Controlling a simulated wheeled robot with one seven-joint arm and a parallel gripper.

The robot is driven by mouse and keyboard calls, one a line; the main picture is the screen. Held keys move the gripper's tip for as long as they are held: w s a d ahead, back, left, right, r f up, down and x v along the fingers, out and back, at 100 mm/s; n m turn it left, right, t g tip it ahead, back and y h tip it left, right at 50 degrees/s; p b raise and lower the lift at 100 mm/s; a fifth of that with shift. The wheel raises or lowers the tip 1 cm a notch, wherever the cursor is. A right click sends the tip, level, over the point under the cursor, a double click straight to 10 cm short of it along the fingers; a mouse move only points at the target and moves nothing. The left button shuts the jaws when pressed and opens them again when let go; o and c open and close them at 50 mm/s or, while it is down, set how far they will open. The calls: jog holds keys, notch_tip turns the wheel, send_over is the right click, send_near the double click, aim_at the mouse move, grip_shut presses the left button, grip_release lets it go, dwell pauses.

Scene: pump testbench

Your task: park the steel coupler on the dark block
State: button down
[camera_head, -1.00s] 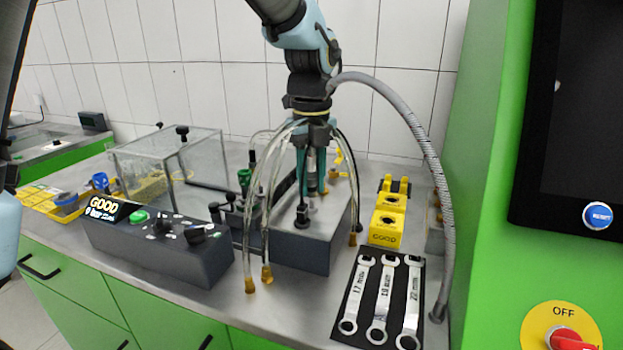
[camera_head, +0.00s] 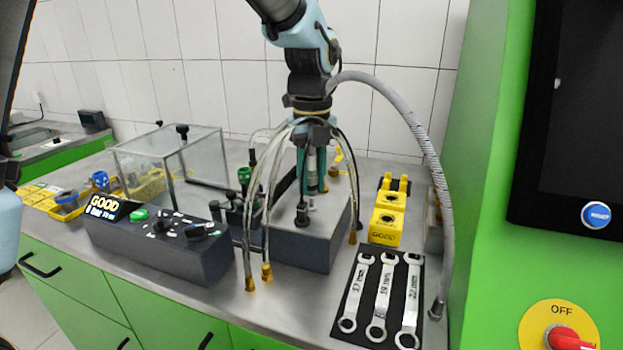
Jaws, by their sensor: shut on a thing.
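My gripper (camera_head: 311,185) is above the dark block (camera_head: 290,252), its green fingers pointing down. It is shut on an upright grey cylindrical piece, which looks like the steel coupler (camera_head: 312,160). The fingers and hoses partly hide the coupler. Its lower end is close above the block's top. I cannot tell whether it touches a small pale peg (camera_head: 312,205) below it. Several clear hoses with brass ends (camera_head: 267,272) hang around the gripper and in front of the block.
A control box (camera_head: 160,245) and a clear tank (camera_head: 165,165) stand to the left. Yellow blocks (camera_head: 386,225) stand right of the dark block. Three wrenches (camera_head: 381,300) lie on a black mat in front. A grey corrugated hose (camera_head: 440,180) hangs at the right beside the green cabinet (camera_head: 480,200).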

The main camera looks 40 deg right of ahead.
aim_at(311, 169)
jog(key=shift+f, duration=0.25)
jog(key=shift+f, duration=0.35)
jog(key=shift+f+b, duration=0.4)
jog(key=shift+f, duration=0.4)
dwell(0.9)
jog(key=c, duration=0.6)
grip_release()
notch_tip(311, 169, up, 7)
jog(key=p, duration=0.6)
